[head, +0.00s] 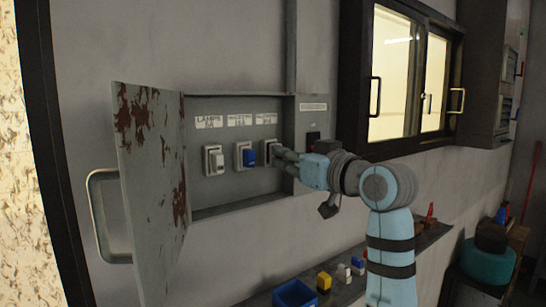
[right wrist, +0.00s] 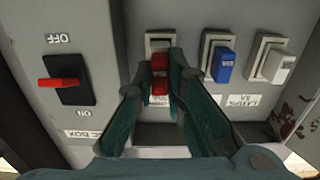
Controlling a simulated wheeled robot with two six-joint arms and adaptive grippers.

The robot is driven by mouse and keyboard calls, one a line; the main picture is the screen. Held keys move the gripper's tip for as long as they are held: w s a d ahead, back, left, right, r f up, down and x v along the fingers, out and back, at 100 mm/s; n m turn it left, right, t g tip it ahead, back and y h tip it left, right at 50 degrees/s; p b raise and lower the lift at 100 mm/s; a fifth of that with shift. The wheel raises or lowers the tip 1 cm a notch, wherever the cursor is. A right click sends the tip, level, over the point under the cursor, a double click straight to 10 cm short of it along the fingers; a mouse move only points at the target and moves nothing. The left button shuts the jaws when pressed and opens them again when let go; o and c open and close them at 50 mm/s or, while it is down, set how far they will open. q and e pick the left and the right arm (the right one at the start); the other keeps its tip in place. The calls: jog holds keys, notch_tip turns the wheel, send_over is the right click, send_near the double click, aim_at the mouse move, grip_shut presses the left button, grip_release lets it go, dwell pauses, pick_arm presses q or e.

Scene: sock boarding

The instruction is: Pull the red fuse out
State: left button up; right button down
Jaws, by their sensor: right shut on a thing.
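The red fuse (right wrist: 159,76) sits at its grey holder (right wrist: 158,43) in the open fuse box, in the right wrist view. My right gripper (right wrist: 162,82) is shut on it, one finger on each side. Whether the fuse is fully seated I cannot tell. In the head view my right gripper (head: 282,157) reaches in from the right to the rightmost holder (head: 268,146) and hides the red fuse. A blue fuse (head: 249,157) and a white fuse (head: 216,162) sit in the holders to its left. My left gripper is not in view.
The rusty box door (head: 150,190) stands open at left. A switch with a red lever (right wrist: 62,82) is beside the fuses. Below, a shelf holds a blue bin (head: 295,293), a yellow block (head: 324,281) and other small items. A window (head: 395,75) is at right.

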jog(key=shift+b+v, duration=0.4)
jog(key=shift+v, duration=0.75)
jog(key=b+v, duration=0.6)
jog(key=v, duration=1.4)
